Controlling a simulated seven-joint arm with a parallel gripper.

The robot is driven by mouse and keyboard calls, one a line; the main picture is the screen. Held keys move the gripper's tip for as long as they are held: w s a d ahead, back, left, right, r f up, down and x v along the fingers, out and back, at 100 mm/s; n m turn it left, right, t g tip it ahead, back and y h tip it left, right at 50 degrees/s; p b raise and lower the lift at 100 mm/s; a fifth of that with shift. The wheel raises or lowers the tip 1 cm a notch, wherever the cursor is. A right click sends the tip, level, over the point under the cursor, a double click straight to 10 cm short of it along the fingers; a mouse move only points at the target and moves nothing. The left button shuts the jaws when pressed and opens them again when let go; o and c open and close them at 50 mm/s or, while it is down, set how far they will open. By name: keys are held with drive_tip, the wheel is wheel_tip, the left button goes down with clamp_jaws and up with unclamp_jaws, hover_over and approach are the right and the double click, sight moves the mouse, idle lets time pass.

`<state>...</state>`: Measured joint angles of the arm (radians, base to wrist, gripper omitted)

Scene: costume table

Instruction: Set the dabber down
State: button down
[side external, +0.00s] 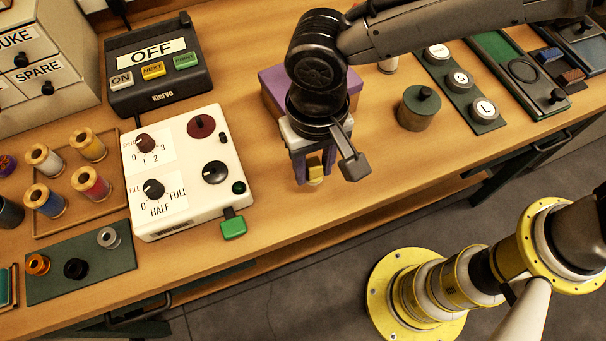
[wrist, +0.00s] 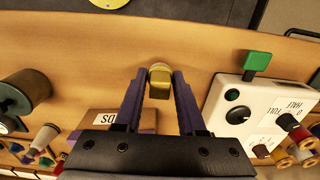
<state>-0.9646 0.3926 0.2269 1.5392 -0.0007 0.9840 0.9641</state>
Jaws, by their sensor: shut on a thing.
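The dabber (side external: 315,172), a small yellow piece with a pale rounded end, is between the purple fingers of my gripper (side external: 314,179). In the wrist view the dabber (wrist: 160,84) shows between the two fingertips (wrist: 160,76), its pale end pointing away from the palm. My gripper is shut on it and points down over the front part of the wooden table (side external: 280,215). The dabber's upper part is partly hidden by the fingers. I cannot tell whether its lower end touches the table.
A purple-topped box (side external: 270,80) stands just behind my gripper. A white machine with knobs (side external: 185,200) is to the left, a round green-grey pot (side external: 418,112) to the right. Bare wood lies around the gripper, with the table's front edge close by.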

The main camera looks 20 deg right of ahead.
sight(303, 189)
drive_tip(key=shift+w+a+f, duration=0.25)
drive_tip(key=shift+a+f, duration=0.1)
drive_tip(key=shift+f, duration=0.2)
drive_tip(key=shift+w+a+f, duration=0.25)
drive_tip(key=shift+a+f, duration=0.1)
drive_tip(key=shift+f, duration=1.55)
drive_tip(key=shift+f, duration=0.15)
drive_tip(key=c, duration=0.5)
unclamp_jaws()
wheel_tip(303, 189, up, 12)
drive_tip(key=shift+r, duration=0.15)
